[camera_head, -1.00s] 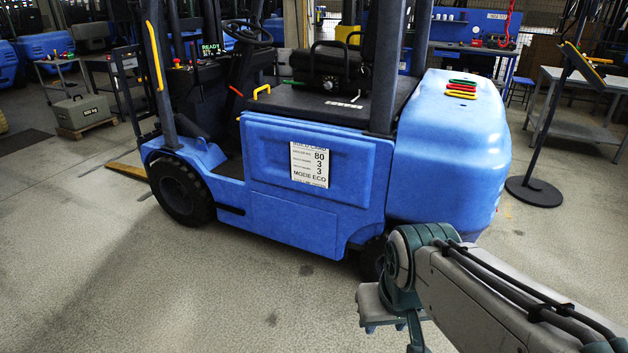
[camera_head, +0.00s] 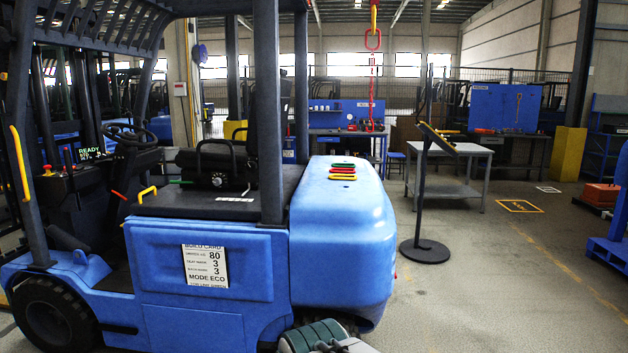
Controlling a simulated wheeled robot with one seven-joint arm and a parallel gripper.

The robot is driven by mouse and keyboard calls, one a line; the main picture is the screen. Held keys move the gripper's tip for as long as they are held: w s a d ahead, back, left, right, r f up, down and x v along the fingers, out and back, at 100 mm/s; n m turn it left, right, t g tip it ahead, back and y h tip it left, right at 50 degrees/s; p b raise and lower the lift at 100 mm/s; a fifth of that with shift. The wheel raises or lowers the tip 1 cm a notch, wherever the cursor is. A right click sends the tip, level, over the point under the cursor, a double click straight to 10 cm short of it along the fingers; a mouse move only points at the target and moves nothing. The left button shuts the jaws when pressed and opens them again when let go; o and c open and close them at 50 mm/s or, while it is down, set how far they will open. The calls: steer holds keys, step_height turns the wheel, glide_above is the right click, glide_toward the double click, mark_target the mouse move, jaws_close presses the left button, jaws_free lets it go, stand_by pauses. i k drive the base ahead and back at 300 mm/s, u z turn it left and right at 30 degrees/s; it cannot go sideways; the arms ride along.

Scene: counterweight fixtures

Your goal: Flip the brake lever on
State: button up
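A blue forklift (camera_head: 200,275) stands at the left. No lever in view can be surely told as the brake lever. Candidates in its cab are a small orange lever (camera_head: 119,196) by the seat base and a red-topped control (camera_head: 47,169) on the dash left of the steering wheel (camera_head: 132,133). A yellow bent handle (camera_head: 147,193) stands at the near edge of the seat deck. Their labels and positions are too small to read. Only a green and grey part of my arm shows at the bottom edge; my gripper is out of view.
A card (camera_head: 205,265) on the forklift's side reads 80, 3, 3, MODE ECO. Coloured rings (camera_head: 343,171) lie on the rear counterweight. A black stand (camera_head: 425,250) with a tilted panel is to the right. Open floor (camera_head: 500,300) lies at the right, with workbenches behind.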

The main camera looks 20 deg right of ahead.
mark_target(68, 162)
steer(key=u, duration=0.7)
steer(key=i, duration=0.9)
steer(key=u, duration=0.55)
steer(key=i, duration=1.15)
steer(key=z, duration=0.45)
steer(key=i, duration=0.85)
steer(key=u, duration=0.7)
steer(key=i, duration=1.6)
steer(key=z, duration=0.5)
steer(key=i, duration=0.5)
steer(key=z, duration=0.35)
